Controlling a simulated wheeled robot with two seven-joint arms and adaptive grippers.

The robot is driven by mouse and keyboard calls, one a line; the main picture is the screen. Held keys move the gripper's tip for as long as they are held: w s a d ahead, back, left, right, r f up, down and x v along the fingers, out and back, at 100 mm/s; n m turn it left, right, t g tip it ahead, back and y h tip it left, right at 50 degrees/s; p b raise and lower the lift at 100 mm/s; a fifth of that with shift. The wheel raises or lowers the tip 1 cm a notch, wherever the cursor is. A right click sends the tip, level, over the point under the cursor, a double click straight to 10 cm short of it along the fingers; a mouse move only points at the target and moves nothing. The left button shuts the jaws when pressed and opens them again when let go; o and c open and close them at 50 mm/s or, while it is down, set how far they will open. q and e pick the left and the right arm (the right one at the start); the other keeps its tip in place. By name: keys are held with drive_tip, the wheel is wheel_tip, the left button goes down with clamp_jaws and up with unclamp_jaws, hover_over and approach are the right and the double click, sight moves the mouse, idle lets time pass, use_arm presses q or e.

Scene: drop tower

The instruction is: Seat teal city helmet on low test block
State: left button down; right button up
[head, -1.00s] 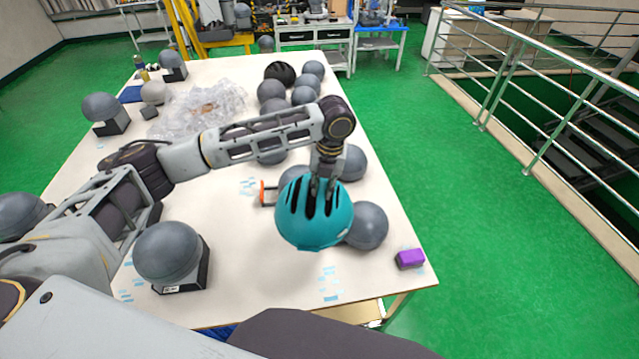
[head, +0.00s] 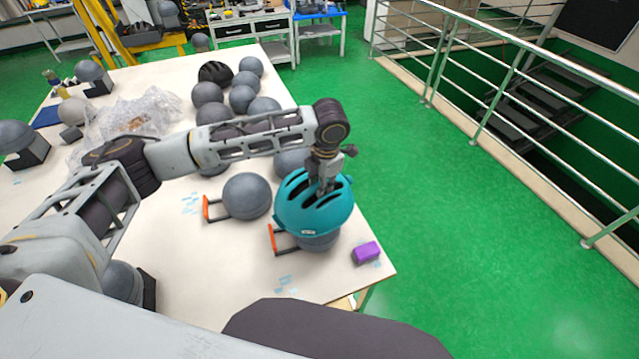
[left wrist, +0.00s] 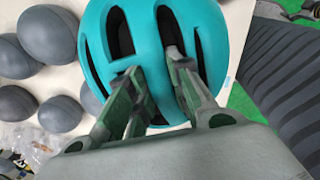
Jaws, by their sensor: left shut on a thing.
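The teal helmet (head: 312,208) hangs from my left gripper (head: 322,184), which is shut on it at the vents on its top. In the left wrist view the helmet (left wrist: 148,45) fills the upper middle, with the fingers of my left gripper (left wrist: 150,75) in its slots. Below the helmet, a grey ball-shaped block (head: 318,242) with an orange-ended bracket (head: 273,240) shows only in part. I cannot tell whether the helmet touches it. My right gripper is in neither view.
A grey ball (head: 247,196) with another orange bracket (head: 206,209) stands to the left. A purple block (head: 366,252) lies near the table's right corner. Several grey balls and a black helmet (head: 215,72) stand farther back, beside clear plastic wrap (head: 130,112).

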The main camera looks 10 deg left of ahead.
use_arm(q)
drive_tip(key=shift+d+r+m, duration=0.1)
drive_tip(key=shift+m, duration=1.2)
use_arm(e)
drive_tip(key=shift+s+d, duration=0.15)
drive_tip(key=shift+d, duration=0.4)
use_arm(q)
drive_tip(key=shift+f, duration=0.2)
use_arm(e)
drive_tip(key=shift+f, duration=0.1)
